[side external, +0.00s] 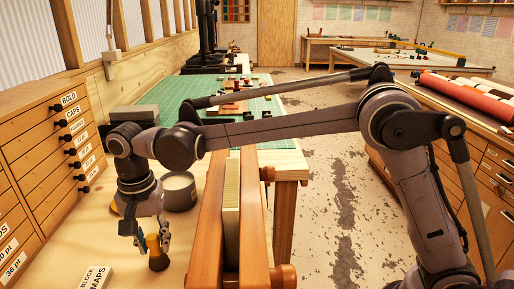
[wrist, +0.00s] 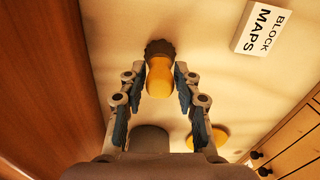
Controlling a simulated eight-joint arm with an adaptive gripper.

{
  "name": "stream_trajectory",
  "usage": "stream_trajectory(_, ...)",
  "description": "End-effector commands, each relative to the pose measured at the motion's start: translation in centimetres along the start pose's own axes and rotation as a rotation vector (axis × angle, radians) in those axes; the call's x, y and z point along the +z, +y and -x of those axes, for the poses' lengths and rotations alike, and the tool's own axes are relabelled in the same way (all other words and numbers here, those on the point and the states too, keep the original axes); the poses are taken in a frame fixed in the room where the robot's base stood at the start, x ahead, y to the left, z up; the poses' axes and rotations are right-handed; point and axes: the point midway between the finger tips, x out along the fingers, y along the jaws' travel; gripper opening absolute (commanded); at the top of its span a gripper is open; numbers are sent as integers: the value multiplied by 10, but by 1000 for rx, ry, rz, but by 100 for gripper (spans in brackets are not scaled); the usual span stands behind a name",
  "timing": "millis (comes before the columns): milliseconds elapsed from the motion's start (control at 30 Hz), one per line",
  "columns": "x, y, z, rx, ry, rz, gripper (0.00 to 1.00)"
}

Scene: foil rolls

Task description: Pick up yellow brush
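A brush with a yellow handle (side external: 153,243) and a dark bristle end (side external: 158,263) is at the wooden bench surface in the side external view. In the wrist view, the yellow handle (wrist: 159,78) lies between the fingers, with the dark end (wrist: 160,48) beyond the fingertips. My gripper (side external: 151,238) is low over the bench, pointing down. In the wrist view my gripper (wrist: 160,80) is open, one finger on each side of the handle, with narrow gaps showing. Whether the brush rests on the bench is hard to tell.
A grey round tin (side external: 179,192) stands close behind my gripper. A wooden press-like frame (side external: 208,225) rises to the right. A white "BLOCK MAPS" label (side external: 95,278) lies in front. Labelled drawers (side external: 40,160) line the left. Another yellow object (wrist: 207,138) is partly hidden by a finger.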

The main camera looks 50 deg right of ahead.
Motion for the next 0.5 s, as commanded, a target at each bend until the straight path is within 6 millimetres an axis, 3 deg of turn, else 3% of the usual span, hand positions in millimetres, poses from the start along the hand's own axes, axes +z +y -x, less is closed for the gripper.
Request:
stream_trajectory(33,0,0,0,0,0,0,10)
stream_trajectory(67,0,0,0,0,0,0,1)
stream_trajectory(100,0,0,0,0,0,0,0)
stream_trajectory(500,0,0,4,0,0,0,0)
